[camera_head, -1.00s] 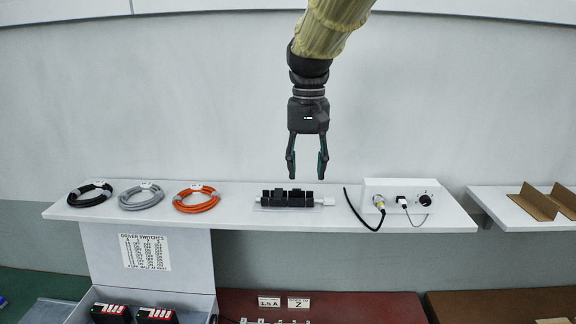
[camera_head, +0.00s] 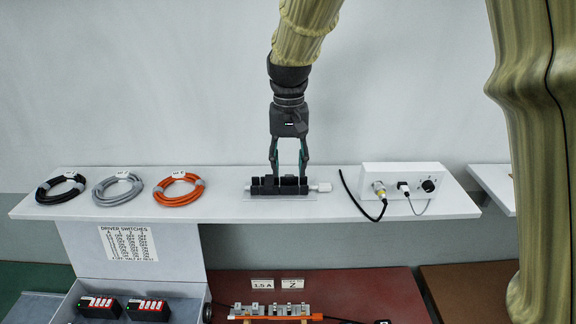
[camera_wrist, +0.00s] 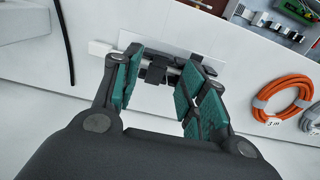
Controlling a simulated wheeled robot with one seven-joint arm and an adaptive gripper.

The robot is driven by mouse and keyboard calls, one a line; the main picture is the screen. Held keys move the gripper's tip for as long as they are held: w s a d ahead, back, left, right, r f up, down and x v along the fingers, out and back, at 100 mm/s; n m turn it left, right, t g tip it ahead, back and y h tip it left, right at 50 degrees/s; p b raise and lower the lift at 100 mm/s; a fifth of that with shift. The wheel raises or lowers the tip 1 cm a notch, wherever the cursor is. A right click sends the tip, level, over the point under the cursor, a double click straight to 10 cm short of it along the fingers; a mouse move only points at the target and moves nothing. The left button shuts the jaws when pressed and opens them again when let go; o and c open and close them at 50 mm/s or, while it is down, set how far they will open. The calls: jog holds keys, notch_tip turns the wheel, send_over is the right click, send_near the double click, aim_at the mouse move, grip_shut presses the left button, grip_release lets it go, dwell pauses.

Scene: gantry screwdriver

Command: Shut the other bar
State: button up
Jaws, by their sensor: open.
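A small black fixture (camera_head: 262,187) with upright black blocks and a pale rod through it lies on a clear plate at the middle of the white shelf. My gripper (camera_head: 289,176) points straight down over it, with its fingertips at the height of the blocks. In the wrist view my gripper (camera_wrist: 155,85) has its teal-padded fingers apart, with a dark block (camera_wrist: 157,74) of the fixture between them. I cannot tell whether the fingers touch it. Part of the fixture is hidden behind the fingers. I cannot make out which part is a bar.
A white control box (camera_head: 402,172) with knob and cables stands to the right on the shelf (camera_head: 330,211). Black (camera_head: 60,189), grey (camera_head: 117,189) and orange (camera_head: 179,189) cable coils lie to the left.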

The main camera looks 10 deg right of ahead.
aim_at(289, 176)
jog(key=shift+f, duration=0.45)
jog(key=shift+s+f+p, duration=0.4)
jog(key=shift+s+f, duration=0.1)
jog(key=shift+s, duration=0.25)
jog(key=shift+w+f, duration=0.35)
jog(key=shift+w, duration=0.1)
jog(key=shift+s+r, duration=0.15)
jog(key=shift+s, duration=0.1)
jog(key=c, duration=0.4)
grip_shut()
